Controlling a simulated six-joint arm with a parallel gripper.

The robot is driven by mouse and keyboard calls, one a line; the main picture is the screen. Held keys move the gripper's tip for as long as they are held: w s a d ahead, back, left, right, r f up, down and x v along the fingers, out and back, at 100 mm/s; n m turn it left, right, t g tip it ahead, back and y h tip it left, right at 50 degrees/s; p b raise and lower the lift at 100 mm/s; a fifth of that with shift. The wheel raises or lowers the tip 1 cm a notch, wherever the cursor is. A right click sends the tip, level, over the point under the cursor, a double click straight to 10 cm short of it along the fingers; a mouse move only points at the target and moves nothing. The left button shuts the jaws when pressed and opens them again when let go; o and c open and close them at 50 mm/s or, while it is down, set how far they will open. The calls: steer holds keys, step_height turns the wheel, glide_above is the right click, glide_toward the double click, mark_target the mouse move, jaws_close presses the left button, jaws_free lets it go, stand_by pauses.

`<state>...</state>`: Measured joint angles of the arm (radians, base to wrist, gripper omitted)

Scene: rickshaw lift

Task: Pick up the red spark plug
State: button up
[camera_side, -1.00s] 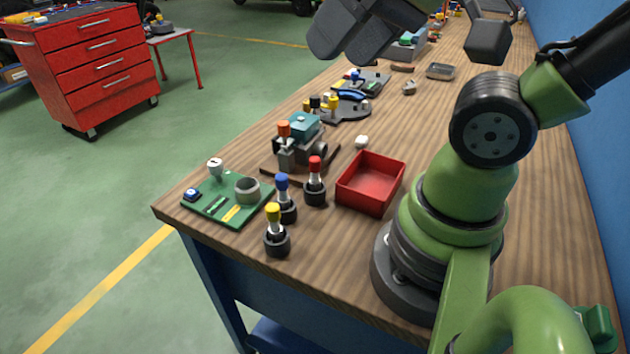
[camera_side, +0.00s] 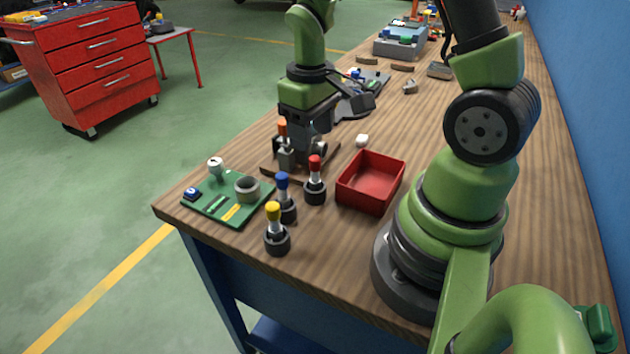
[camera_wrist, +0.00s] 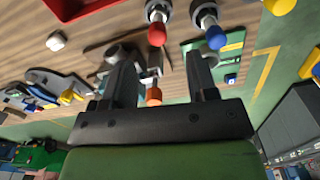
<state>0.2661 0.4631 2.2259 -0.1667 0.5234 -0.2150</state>
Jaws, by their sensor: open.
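The red spark plug (camera_side: 315,178) stands upright in a dark round holder near the front of the bench; its red tip shows in the wrist view (camera_wrist: 157,35). A blue plug (camera_side: 283,195) and a yellow plug (camera_side: 275,228) stand in similar holders beside it. My gripper (camera_side: 303,140) points down over the grey engine-like part, behind the red plug in the side view. In the wrist view my gripper (camera_wrist: 157,52) is open, its two fingers apart and holding nothing. An orange-topped plug (camera_wrist: 153,96) shows between them. The fingertips partly hide the engine part in the side view.
A red tray (camera_side: 383,190) stands right of the red plug. A green board (camera_side: 205,208) with small parts lies at the left bench corner. A small white piece (camera_side: 362,141) lies behind the tray. More parts and a grey box (camera_side: 400,45) stand farther back.

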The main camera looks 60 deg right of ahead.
mark_target(314, 158)
steer(key=f, duration=0.8)
steer(key=shift+s+d+f, duration=0.15)
steer(key=shift+s+f, duration=0.05)
jaws_close()
